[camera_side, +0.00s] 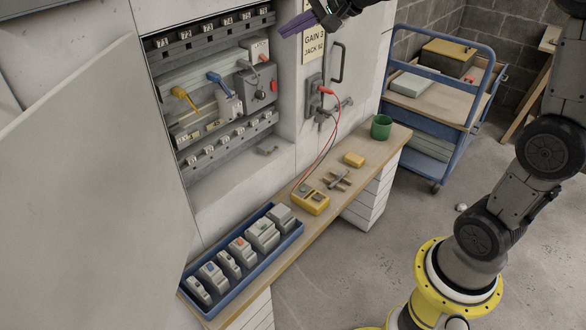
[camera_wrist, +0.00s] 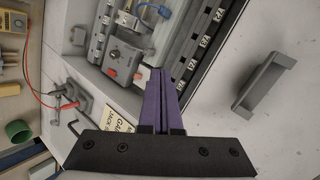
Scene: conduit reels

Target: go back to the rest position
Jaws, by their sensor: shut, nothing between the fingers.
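My gripper (camera_side: 300,23) is at the top of the side view, in front of the cabinet's upper right edge by the yellow label. Its two purple fingers also show in the wrist view (camera_wrist: 162,85), lying together with nothing between them. They point toward the open cabinet (camera_side: 215,85), apart from the bench below. Inside the cabinet are a yellow lever (camera_side: 184,97), a blue lever (camera_side: 222,80) and a grey box with a red knob (camera_side: 259,92). No rest position is marked in view.
A blue cart (camera_side: 445,141) stands behind. The cabinet door (camera_side: 90,180) stands open at left.

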